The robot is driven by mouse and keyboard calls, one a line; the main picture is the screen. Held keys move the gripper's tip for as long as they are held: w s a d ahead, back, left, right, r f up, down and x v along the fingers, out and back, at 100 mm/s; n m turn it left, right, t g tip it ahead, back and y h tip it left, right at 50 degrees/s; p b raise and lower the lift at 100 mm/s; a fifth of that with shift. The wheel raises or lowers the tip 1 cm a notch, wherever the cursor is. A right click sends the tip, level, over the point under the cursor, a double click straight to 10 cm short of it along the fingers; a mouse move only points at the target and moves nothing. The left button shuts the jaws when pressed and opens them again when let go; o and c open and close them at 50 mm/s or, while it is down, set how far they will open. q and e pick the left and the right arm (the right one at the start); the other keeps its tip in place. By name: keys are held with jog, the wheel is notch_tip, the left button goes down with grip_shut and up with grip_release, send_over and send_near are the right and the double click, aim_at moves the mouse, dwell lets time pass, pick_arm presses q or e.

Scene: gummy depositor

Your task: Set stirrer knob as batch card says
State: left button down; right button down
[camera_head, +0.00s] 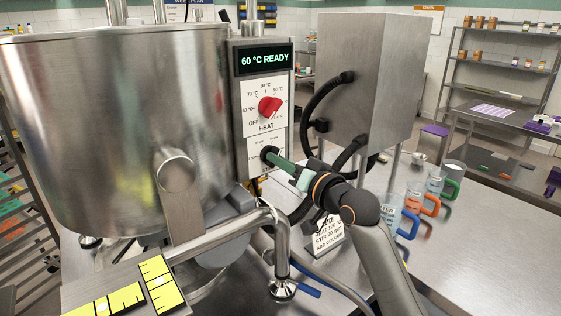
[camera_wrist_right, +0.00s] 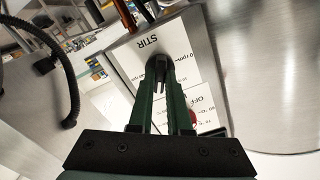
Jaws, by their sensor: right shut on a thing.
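The stirrer knob (camera_wrist_right: 153,68) is dark and sits on the white plate marked STIR in the right wrist view. My right gripper (camera_head: 270,155) is shut on this knob; its green fingers reach it from the right in the head view. The fingers hide much of the knob and its scale, so its setting cannot be read. The red heat knob (camera_head: 269,106) is above, under a display (camera_head: 264,59) reading "60 °C READY". The batch card (camera_head: 328,238) stands behind my right arm, partly hidden, with HEAT, STIR and colour lines. My left gripper is not in view.
A large steel kettle (camera_head: 110,125) fills the left. A steel box (camera_head: 370,75) with black hoses stands behind my right arm. Several jugs with coloured handles, including an orange one (camera_head: 420,203), stand right of the arm. The table (camera_head: 490,250) is clear at far right.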

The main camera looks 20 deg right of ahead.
jog(key=c, duration=0.9)
grip_release()
jog(key=shift+o, duration=0.2)
jog(key=b+v, duration=0.2)
jog(key=v, duration=1)
jog(key=shift+s, duration=0.25)
